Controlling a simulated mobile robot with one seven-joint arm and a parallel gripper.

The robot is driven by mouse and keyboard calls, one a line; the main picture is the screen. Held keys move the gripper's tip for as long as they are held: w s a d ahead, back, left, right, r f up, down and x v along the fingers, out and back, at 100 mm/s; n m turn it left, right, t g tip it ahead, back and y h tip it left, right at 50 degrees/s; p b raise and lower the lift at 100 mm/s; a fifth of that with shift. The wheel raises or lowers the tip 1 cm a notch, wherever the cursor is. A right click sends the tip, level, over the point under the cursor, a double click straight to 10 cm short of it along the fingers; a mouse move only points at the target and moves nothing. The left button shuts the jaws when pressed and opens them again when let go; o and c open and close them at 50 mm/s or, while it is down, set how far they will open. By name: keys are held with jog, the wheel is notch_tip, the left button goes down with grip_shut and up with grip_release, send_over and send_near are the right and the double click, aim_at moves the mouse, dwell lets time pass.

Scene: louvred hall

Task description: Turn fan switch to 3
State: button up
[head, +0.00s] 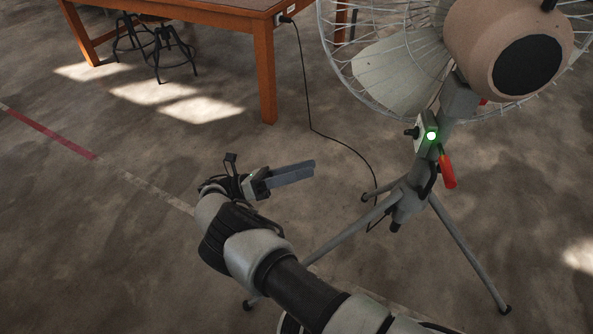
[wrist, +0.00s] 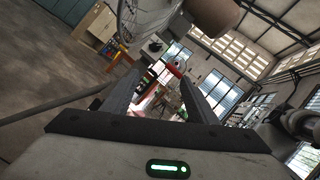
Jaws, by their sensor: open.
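The standing fan (head: 528,62) is at the upper right of the head view, seen from behind; part of it tops the wrist view (wrist: 150,18). A small box with a lit green light (head: 431,136), seemingly the fan switch, sits on its post, with a dark knob-like part (head: 411,133) on its left side. Its setting cannot be read. A red-handled part (head: 447,171) hangs just below. My gripper (head: 312,164) is left of the post, apart from it and empty. In the wrist view its fingers (wrist: 158,84) are spread, with the fan beyond them.
The fan's tripod leg (head: 468,250) spreads over the floor near my arm. A black cable (head: 308,110) runs from the wooden table (head: 215,12) towards the stand. Stools (head: 170,55) stand by the table. The floor at left is clear.

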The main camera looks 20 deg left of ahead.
jog(key=shift+v, duration=1.05)
jog(key=shift+c, duration=0.3)
jog(key=c, duration=0.7)
jog(key=shift+w+r, duration=0.1)
jog(key=shift+r, duration=0.2)
jog(key=shift+c, duration=0.7)
jog(key=w+d+r+m+y+p, duration=0.2)
jog(key=d+r+m+p, duration=0.1)
jog(key=r+m+p, duration=0.3)
jog(key=w+d+r+m+y+p, duration=0.25)
jog(key=r+m+p, duration=0.2)
jog(key=r, duration=0.25)
jog(key=m+g+y+p, duration=0.1)
jog(key=m+y+p, duration=0.15)
jog(key=m, duration=0.25)
send_near(407, 131)
jog(key=x, duration=0.8)
jog(key=shift+w+f, duration=0.1)
jog(key=shift+f, duration=0.05)
